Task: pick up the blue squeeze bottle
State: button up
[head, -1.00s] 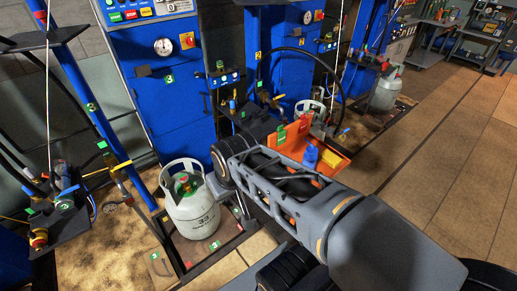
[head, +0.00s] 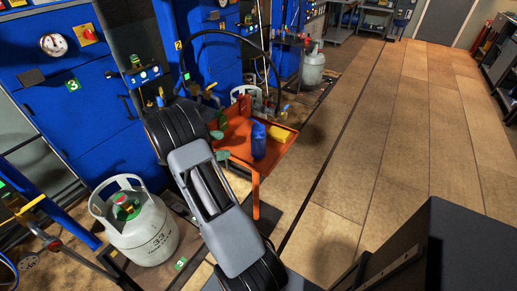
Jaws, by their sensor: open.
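The blue squeeze bottle (head: 258,142) stands upright on an orange tray (head: 240,143), near the middle of the head view. Its surface shows clear of my arm. My arm crosses the picture to the left of the bottle, with its dark upper joint beside the tray's left side.
A yellow block (head: 283,133) lies just right of the bottle, and small green items are on the tray's left part. A grey gas cylinder (head: 137,222) stands at lower left. Blue cabinets (head: 70,90) line the back. The tiled floor (head: 390,130) at right is clear.

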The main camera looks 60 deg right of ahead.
aim_at(258, 136)
jog(key=shift+n+g+h, duration=0.3)
jog(key=shift+n+h, duration=0.3)
jog(key=shift+h, duration=0.1)
jog(key=shift+w+d+f+x, duration=0.2)
jog(key=shift+f+x, duration=0.25)
jog(key=shift+x, duration=2.1)
jog(key=shift+w+d+f+x, duration=0.2)
jog(key=shift+f+x, duration=0.25)
jog(key=shift+x, duration=2.1)
jog(key=shift+w+d+f+x, duration=0.1)
jog(key=shift+w+f+x, duration=0.3)
jog(key=shift+x, duration=2.15)
jog(key=shift+s, duration=0.1)
jog(key=shift+c, duration=0.4)
jog(key=c, duration=1.1)
